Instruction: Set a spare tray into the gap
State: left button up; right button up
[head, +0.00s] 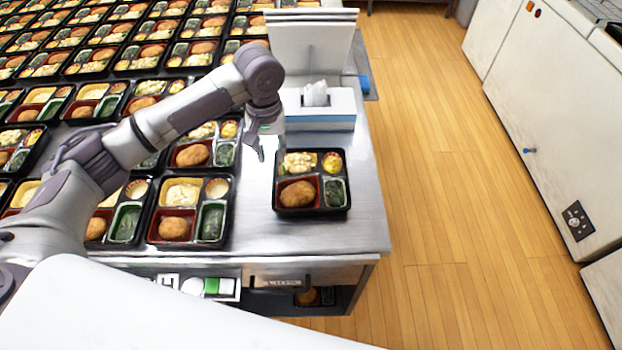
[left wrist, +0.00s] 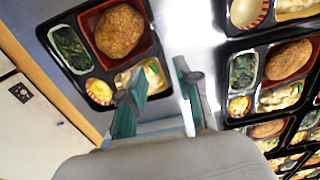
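A black bento tray (head: 345,207) with a fried patty, greens, a yellow cup and a pale salad stands alone near the table's right end. It also shows at upper left in the left wrist view (left wrist: 72,75). My left gripper (head: 268,150) points down just left of and behind this tray. Filled trays (head: 152,236) stand in close rows on the left. My left arm hides part of these rows, and I cannot make out a gap there. My right gripper is out of view.
A white and blue tissue box (head: 318,118) stands behind the lone tray, with a pale upright panel (head: 312,40) beyond. Bare steel tabletop (head: 255,222) separates the lone tray from the rows. A shelf under the table holds another partly hidden tray (head: 328,297).

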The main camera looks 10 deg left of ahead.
aim_at(274, 177)
pick_arm(q)
notch_tip(274, 177, down, 3)
jog(key=shift+w+r, duration=0.1)
jog(key=shift+r, duration=0.1)
notch_tip(274, 177, down, 2)
jog(key=shift+a+p, duration=0.1)
jog(key=shift+p, duration=0.4)
jog(key=f, duration=0.2)
jog(key=shift+s+a+f, duration=0.1)
jog(key=shift+s+f, duration=0.15)
jog(key=shift+f, duration=0.05)
jog(key=shift+f+p, duration=0.3)
jog(key=shift+f, duration=0.3)
grip_shut()
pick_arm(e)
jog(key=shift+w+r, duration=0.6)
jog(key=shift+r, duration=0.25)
pick_arm(q)
jog(key=shift+w+r, duration=0.1)
